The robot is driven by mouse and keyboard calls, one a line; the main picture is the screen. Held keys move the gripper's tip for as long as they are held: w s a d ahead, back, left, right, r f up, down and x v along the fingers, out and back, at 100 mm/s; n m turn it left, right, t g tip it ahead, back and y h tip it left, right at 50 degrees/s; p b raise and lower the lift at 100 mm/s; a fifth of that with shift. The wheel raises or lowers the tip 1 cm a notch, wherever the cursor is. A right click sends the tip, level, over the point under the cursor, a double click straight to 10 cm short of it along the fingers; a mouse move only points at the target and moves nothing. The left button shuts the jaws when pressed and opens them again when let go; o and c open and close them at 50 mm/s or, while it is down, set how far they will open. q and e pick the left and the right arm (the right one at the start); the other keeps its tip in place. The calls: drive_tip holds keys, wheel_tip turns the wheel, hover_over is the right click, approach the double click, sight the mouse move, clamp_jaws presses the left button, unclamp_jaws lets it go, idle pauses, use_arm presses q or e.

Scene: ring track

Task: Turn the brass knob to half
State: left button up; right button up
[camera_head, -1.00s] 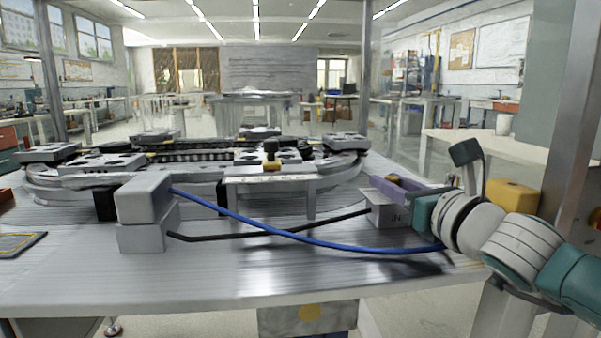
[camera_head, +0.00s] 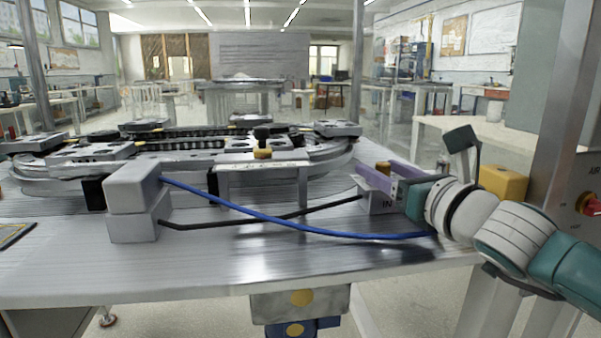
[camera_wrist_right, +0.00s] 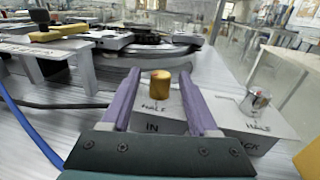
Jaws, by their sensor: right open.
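The brass knob (camera_wrist_right: 160,84) stands on top of a pale box (camera_wrist_right: 148,127) marked IN, with a HALF mark on its top face. In the head view the knob (camera_head: 383,167) is partly hidden behind my gripper. My right gripper (camera_wrist_right: 160,75) is open, its two purple fingers on either side of the knob in the wrist view. It also shows at the box in the head view (camera_head: 377,171). I see no finger clearly touching the knob, and the height of the tips against it is hard to judge. My left gripper is out of view.
A second box (camera_wrist_right: 235,122) with a silver knob (camera_wrist_right: 257,98) stands right of the fingers. A blue cable (camera_head: 300,230) and a black cable (camera_head: 240,222) cross the table. The ring track (camera_head: 185,145) lies behind. The table front (camera_head: 260,268) is clear.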

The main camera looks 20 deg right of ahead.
drive_tip(key=s+p, duration=0.2)
drive_tip(key=s, duration=0.6)
drive_tip(key=shift+s+a, duration=0.15)
drive_tip(key=shift+a, duration=0.05)
drive_tip(key=shift+s, duration=0.5)
